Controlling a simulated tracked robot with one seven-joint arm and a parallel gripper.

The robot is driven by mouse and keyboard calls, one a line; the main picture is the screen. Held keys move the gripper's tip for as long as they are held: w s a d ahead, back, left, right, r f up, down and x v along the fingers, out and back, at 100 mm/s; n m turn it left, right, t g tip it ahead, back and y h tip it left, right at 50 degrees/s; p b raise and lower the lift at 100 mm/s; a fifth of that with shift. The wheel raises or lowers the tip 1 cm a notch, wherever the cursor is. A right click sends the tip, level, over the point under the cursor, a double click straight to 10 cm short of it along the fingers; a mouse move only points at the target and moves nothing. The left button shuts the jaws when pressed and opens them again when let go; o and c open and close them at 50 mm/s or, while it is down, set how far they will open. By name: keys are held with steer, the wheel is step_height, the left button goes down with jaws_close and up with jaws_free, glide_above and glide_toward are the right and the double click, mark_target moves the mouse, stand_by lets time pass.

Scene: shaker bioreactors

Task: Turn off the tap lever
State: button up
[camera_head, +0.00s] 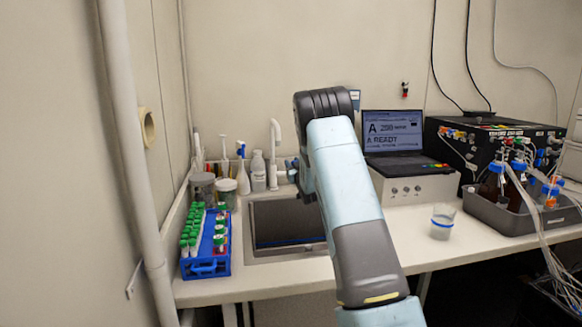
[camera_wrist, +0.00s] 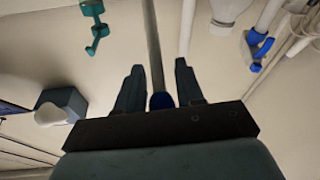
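The sink (camera_head: 275,253) is set in the white counter in the head view, with a pale upright tap-like spout (camera_head: 274,150) behind it. I cannot make out the tap lever for certain in the head view. My gripper (camera_wrist: 158,75) is open in the wrist view, its two dark fingers apart. A thin grey rod (camera_wrist: 153,45) with a dark blue end (camera_wrist: 161,101) shows between the fingers. I cannot tell whether it is the lever, or whether the fingers touch it. In the head view my gripper is hidden behind my arm.
A blue rack (camera_head: 208,268) of green-capped tubes stands left of the sink. Several bottles, including a white one (camera_head: 258,172), stand behind it. A laptop (camera_head: 393,135), a clear beaker (camera_head: 443,222) and a grey bottle tray (camera_head: 500,216) are to the right.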

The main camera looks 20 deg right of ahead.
steer(key=s+f, duration=0.3)
steer(key=s, duration=1)
steer(key=shift+s+a, duration=0.15)
steer(key=shift+s, duration=0.1)
